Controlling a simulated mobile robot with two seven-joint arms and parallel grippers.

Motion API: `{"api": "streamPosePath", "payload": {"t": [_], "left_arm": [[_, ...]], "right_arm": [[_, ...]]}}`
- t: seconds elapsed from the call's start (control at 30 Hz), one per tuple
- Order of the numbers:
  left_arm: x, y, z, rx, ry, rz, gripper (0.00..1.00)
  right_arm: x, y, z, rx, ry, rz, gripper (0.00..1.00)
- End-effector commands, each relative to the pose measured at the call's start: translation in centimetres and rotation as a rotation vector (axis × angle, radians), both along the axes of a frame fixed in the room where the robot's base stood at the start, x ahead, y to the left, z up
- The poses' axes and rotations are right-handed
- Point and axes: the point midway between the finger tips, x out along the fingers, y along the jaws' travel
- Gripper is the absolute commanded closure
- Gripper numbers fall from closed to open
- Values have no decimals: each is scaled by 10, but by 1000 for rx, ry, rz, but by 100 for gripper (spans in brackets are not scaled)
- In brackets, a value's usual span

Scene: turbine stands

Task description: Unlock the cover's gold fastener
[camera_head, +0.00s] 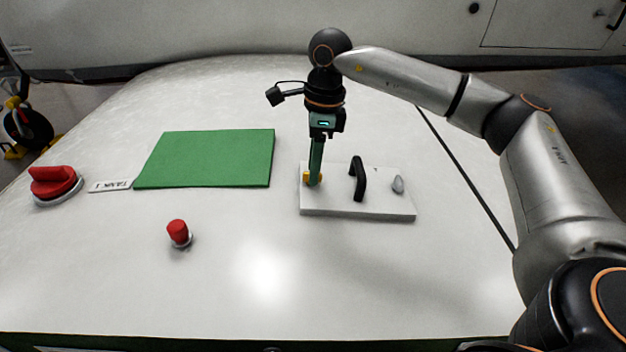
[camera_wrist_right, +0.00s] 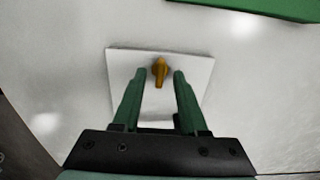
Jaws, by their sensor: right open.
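The white cover (camera_head: 345,208) is a flat plate on the pale curved surface, with a black handle (camera_head: 359,180) in its middle. The gold fastener (camera_head: 306,177) is at the plate's left end, partly hidden by my right gripper (camera_head: 316,182) in the head view. In the right wrist view the fastener (camera_wrist_right: 160,71) lies between and just beyond the tips of the open green fingers of the gripper (camera_wrist_right: 162,74). There is a gap on both sides of it. A grey fastener (camera_head: 398,184) is at the plate's right end. My left gripper does not show.
A green mat (camera_head: 205,158) lies left of the cover. A red knob (camera_head: 178,232), a larger red rotary switch (camera_head: 55,183) and a "TANK 1" label (camera_head: 110,186) are further left. The surface in front of the cover is clear.

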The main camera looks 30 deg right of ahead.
Motion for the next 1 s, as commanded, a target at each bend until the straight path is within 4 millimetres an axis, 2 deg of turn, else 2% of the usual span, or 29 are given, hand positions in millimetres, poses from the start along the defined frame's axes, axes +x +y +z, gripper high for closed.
{"api": "streamPosePath", "payload": {"t": [0.03,0.13,0.7,1.0], "left_arm": [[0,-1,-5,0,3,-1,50],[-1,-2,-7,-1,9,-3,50],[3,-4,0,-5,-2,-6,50],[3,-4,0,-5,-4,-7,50]], "right_arm": [[0,1,-7,1,1,1,57],[0,2,-10,1,-1,0,57],[0,2,-10,1,1,0,57],[0,2,-10,1,-1,0,91]]}}
